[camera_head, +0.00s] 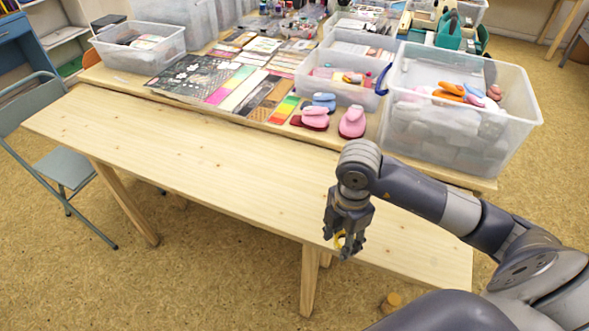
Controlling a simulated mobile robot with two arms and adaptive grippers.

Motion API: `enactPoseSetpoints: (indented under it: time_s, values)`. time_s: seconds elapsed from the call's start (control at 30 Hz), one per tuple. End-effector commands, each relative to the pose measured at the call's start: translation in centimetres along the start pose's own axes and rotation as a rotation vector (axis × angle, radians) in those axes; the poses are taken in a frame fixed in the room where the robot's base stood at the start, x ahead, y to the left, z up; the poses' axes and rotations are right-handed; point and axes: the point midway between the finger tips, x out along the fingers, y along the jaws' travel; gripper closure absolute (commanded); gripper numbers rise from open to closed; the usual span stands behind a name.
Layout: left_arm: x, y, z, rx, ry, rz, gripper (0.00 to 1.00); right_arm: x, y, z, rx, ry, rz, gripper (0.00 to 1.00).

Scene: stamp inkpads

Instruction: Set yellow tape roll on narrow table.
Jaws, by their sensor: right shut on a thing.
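The narrow table (200,150) is a long pale wooden table, running across the view from the left to the lower right, with a bare top. My right gripper (345,245) points down at the table's front edge in the picture. It is shut on the yellow tape roll (340,240). Only a small part of the roll shows between the fingers. I cannot tell whether the roll touches the table. My left gripper is not in view.
Behind stands a table with patterned sheets (235,85), pink punches (352,122) and clear plastic bins (455,105). A folding chair (65,165) is at the left. A small tan round thing (392,301) is low near my arm. The narrow table's left and middle are free.

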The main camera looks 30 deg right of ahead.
Motion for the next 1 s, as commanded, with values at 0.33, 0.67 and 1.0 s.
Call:
enactPoseSetpoints:
  time_s: [0.33,0.67,1.0]
  values:
    - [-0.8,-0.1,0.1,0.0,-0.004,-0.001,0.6,0.3,5.9,1.4,0.006,0.003,0.001,0.72]
    - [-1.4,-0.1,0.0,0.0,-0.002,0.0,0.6,1.0,12.2,3.0,0.004,0.003,0.0,0.72]
    - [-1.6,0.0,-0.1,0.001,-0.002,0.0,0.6,1.5,15.3,4.0,0.001,0.001,-0.001,0.72]
